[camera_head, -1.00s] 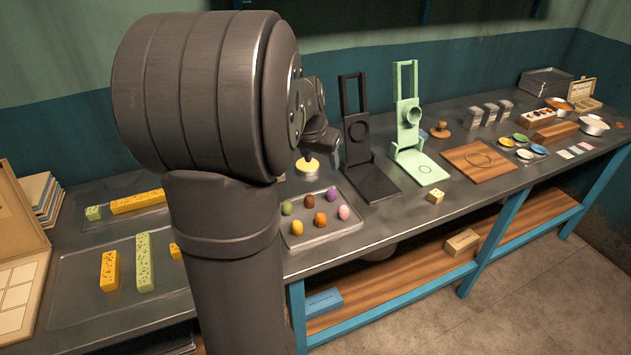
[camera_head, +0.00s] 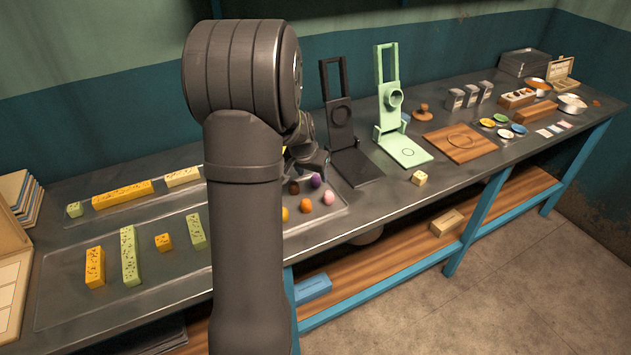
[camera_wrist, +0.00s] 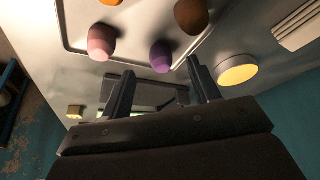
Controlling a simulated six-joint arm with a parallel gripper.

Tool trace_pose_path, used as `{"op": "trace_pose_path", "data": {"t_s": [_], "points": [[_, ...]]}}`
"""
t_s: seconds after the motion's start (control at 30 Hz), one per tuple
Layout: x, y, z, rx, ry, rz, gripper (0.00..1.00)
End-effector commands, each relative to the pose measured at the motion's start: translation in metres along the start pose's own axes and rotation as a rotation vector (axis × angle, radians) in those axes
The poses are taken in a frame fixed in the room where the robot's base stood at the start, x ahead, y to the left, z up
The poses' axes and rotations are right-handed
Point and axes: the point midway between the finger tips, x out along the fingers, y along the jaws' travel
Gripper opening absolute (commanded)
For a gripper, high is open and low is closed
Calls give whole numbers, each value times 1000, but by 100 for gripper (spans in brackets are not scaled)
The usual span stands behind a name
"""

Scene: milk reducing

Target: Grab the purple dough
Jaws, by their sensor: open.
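The purple dough (camera_head: 316,180) is a small rounded lump at the back right corner of a shallow metal tray (camera_head: 338,210). In the wrist view the purple dough (camera_wrist: 161,57) shows just beyond the fingertips, a little right of the middle of the gap. My gripper (camera_wrist: 157,76) is open and empty, and its fingers do not enclose the dough. In the head view my gripper (camera_head: 312,163) is above the tray's back edge, close to the purple dough. Part of the tray is hidden by my arm.
Pink dough (camera_wrist: 102,42) and brown dough (camera_wrist: 191,15) lie near the purple one. A yellow-topped round pot (camera_wrist: 237,69) stands to the right in the wrist view. A black press stand (camera_head: 343,130) and a green one (camera_head: 395,110) stand right of the tray.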

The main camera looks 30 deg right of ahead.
Motion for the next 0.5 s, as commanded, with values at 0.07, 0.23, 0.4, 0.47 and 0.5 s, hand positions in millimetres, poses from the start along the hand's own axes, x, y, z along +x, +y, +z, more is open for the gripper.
{"op": "trace_pose_path", "data": {"t_s": [0.07, 0.23, 0.4, 0.47, 0.5], "points": [[10, 0, 0, 0, -4, 2, 56], [34, 0, -2, 0, -4, 1, 56], [47, 0, -2, 1, -2, -1, 56], [48, 0, -2, 0, -2, -1, 56], [48, 0, -2, 0, -2, -1, 56]]}}
